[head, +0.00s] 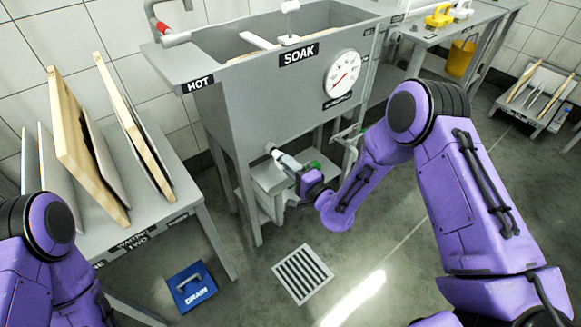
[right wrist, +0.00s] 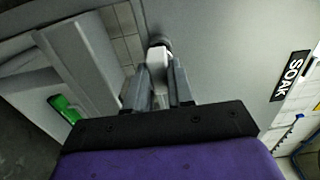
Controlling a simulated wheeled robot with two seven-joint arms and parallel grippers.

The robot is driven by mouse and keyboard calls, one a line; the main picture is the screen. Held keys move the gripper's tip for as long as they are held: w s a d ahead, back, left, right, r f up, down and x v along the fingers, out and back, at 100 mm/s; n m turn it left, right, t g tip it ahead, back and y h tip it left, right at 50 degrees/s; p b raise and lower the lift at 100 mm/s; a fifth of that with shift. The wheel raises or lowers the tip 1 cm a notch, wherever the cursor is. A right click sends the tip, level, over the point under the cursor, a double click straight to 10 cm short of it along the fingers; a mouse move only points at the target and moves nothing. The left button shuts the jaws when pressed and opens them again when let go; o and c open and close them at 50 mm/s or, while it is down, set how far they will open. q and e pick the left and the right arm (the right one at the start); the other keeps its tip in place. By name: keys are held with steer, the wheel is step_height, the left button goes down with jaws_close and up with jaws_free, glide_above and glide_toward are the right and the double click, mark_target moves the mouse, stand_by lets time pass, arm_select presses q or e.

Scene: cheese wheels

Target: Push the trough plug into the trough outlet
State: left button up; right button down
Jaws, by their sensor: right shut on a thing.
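The grey trough (head: 275,95) labelled SOAK stands in the middle of the head view. My right gripper (head: 289,164) is at the lower front of the trough and is shut on the pale trough plug (head: 278,154). In the right wrist view the white plug (right wrist: 158,58) sits between the two fingers, pointing at a dark round outlet (right wrist: 159,41) in the trough wall. The plug's tip is at the outlet; I cannot tell how deep it sits. The outlet is mostly hidden behind the plug. My left arm shows at the lower left, but its gripper is out of frame.
A grey table (head: 165,215) with upright boards stands at the left. A round gauge (head: 342,73) is on the trough front. A shelf with a green item (right wrist: 64,108) is beside the gripper.

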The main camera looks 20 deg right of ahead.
steer(key=shift+b+x, duration=0.3)
steer(key=shift+x, duration=1.2)
steer(key=c, duration=0.9)
jaws_free()
steer(key=v, duration=1)
steer(key=shift+s, duration=0.25)
